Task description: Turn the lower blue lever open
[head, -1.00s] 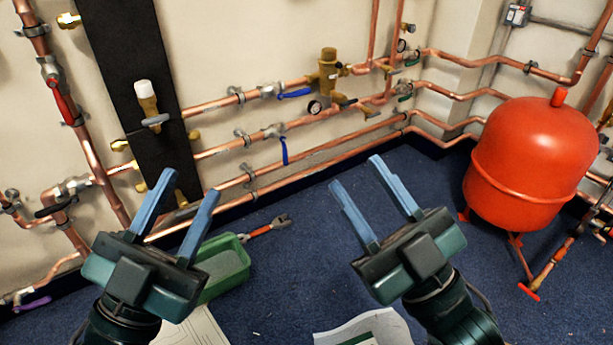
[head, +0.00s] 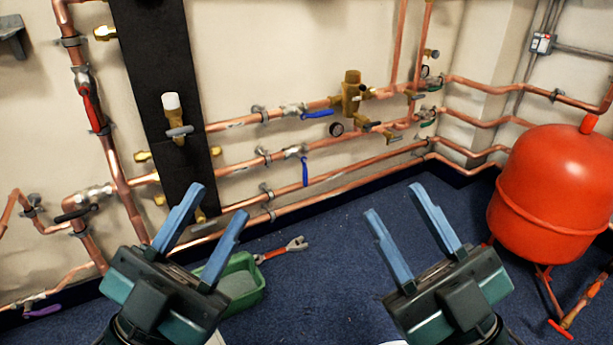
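The lower blue lever (head: 305,171) hangs straight down from a valve on the middle copper pipe (head: 235,168), crosswise to that pipe. The upper blue lever (head: 318,114) lies along the pipe above it. My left gripper (head: 218,205) is open and empty, below and left of the lower lever. My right gripper (head: 395,202) is open and empty, below and right of it. Both grippers are apart from the levers and pipes.
A green tray (head: 250,290) and a red-handled wrench (head: 282,249) lie on the blue floor behind my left gripper. A red tank (head: 553,195) stands at right. A dark vertical panel (head: 158,60) is at left.

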